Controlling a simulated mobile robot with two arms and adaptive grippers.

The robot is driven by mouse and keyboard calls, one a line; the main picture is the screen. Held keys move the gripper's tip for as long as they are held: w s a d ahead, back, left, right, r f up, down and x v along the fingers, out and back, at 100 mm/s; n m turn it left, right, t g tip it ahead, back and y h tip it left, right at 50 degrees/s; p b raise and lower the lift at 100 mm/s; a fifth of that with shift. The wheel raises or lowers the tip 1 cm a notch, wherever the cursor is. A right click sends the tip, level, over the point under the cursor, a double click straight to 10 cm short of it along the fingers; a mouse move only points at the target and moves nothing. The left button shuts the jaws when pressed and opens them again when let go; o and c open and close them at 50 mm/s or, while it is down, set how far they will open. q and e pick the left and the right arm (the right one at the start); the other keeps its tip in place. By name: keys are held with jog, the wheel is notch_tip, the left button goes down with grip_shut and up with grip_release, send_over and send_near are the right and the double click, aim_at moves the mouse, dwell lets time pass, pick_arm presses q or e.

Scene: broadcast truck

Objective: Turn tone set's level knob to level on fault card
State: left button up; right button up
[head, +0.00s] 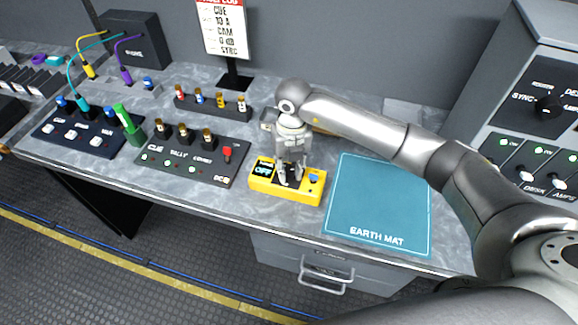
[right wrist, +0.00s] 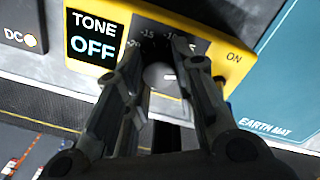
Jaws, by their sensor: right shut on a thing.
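The tone set (head: 257,187) is a yellow box on the grey bench, with a display reading "TONE OFF" (right wrist: 93,34). Its pale level knob (right wrist: 158,76) shows in the right wrist view, with scale marks including -20, -15 and -10 around it. My right gripper (head: 289,180) points down at the tone set and is shut on the knob, one finger on each side. The fingers hide part of the dial. The fault card (head: 224,28) stands at the back; its lines include "CUE" and what looks like "0 dB". My left gripper is not in view.
A blue earth mat (head: 377,200) lies right of the tone set. A tally panel (head: 190,160) with switches and a red toggle sits to its left. A rack of coloured plugs (head: 212,103) is behind. A sync cabinet (head: 530,110) stands at the right.

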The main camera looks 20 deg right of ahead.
aim_at(291, 169)
jog(key=o, duration=1.1)
jog(key=shift+c, duration=0.2)
jog(key=shift+r, duration=0.1)
notch_tip(291, 169, up, 12)
jog(key=shift+d, duration=0.3)
